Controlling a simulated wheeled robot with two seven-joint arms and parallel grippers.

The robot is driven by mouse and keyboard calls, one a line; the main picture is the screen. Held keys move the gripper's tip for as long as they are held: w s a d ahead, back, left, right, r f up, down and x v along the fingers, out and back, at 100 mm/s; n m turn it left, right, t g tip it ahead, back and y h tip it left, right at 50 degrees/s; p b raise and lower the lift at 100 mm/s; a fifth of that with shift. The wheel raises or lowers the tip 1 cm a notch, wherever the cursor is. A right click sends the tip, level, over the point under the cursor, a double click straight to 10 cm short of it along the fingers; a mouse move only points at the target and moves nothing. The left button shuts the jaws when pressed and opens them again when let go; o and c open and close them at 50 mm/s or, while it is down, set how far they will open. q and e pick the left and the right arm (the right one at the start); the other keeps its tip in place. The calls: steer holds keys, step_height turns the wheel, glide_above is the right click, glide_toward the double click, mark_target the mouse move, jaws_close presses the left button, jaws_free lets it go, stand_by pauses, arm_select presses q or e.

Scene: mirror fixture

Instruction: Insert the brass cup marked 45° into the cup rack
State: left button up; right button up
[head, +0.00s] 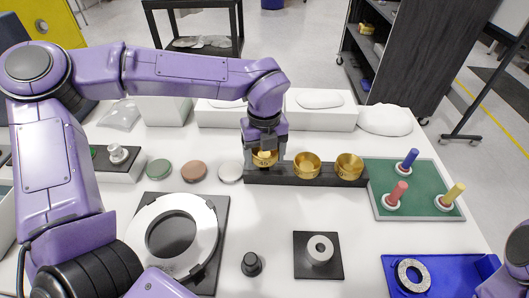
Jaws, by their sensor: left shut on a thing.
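My left gripper (265,150) points down over the left end of the black cup rack (330,181). It is shut on a brass cup (265,159), whose marking looks like 45. The cup is at the rack's left place, partly hidden by the fingers; I cannot tell whether it is seated or just above. Two other brass cups, one in the middle (307,166) and one at the right (349,167), stand upright in the rack. Part of my right arm shows at the lower right edge, but its fingertips are out of view.
A green board (420,207) with coloured pegs adjoins the rack's right end. Green, brown and white discs (230,172) lie to its left. In front are a round mirror mount (205,240), a black knob (251,264), a square plate with a ring (319,268) and a blue tray (450,270).

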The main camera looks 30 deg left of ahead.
arm_select(q)
steer(key=shift+f+b, duration=0.65)
steer(key=shift+f, duration=0.2)
stand_by(0.3)
steer(key=shift+r, duration=0.2)
steer(key=shift+r+p, duration=1.8)
steer(key=shift+r, duration=0.1)
steer(key=shift+f, duration=0.1)
steer(key=shift+f+b, duration=0.8)
steer(key=shift+f, duration=0.1)
steer(key=shift+w, duration=0.1)
steer(key=shift+p, duration=0.3)
steer(key=shift+f+b, duration=0.85)
steer(key=shift+f, duration=0.25)
